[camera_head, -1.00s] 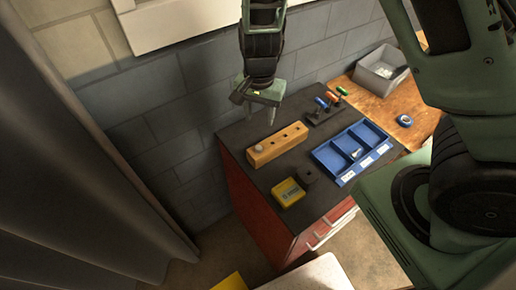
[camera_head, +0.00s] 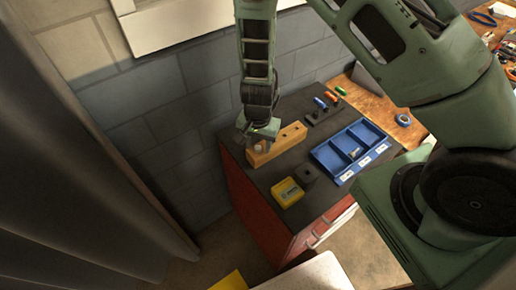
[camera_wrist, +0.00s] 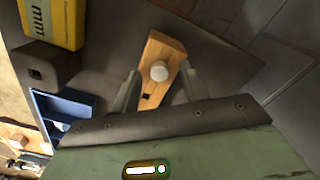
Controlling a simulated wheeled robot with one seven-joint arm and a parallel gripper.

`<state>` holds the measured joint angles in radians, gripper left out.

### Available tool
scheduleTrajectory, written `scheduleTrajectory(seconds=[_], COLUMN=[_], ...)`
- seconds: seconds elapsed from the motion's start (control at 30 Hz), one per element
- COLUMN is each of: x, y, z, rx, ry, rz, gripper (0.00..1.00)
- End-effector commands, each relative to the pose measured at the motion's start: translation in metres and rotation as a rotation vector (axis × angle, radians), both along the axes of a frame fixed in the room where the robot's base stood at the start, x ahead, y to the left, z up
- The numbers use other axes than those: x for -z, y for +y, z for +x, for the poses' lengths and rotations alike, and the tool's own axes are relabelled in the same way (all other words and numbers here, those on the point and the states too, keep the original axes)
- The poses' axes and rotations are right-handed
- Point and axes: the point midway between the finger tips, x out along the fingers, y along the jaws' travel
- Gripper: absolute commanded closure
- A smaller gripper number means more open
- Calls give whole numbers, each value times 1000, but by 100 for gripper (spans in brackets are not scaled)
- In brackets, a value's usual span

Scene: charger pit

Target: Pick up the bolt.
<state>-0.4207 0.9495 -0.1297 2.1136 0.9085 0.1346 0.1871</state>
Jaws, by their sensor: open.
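A pale grey bolt with a round head (camera_wrist: 159,71) stands in one end of a wooden block (camera_wrist: 166,47). In the head view, the wooden block (camera_head: 288,140) lies on the dark cabinet top, and the bolt (camera_head: 258,148) is small at its left end, partly hidden by my gripper. My gripper (camera_wrist: 160,84) is open, its two fingers on either side of the block and bolt in the wrist view. In the head view my gripper (camera_head: 258,136) is low over the block's left end. I cannot tell whether the fingers touch anything.
A blue divided tray (camera_head: 330,158) with a small pale piece inside lies to the right. A yellow box (camera_head: 286,192) and a dark block (camera_head: 307,173) stand in front. Coloured-handled tools (camera_head: 322,104) stand behind. The grey wall (camera_head: 205,135) is close on the left.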

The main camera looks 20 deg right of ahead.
Motion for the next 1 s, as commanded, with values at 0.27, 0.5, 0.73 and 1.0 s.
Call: scheduleTrajectory(seconds=[0.27, 0.5, 0.73, 1.0], x=[0, 0, -7, -57], y=[0, 0, 0, 1], z=[0, 0, 1, 1], rx=[0, 0, 0, -2], ry=[-1, -1, -3, -6], rz=[0, -1, -1, 0], gripper=[78, 100, 100, 100])
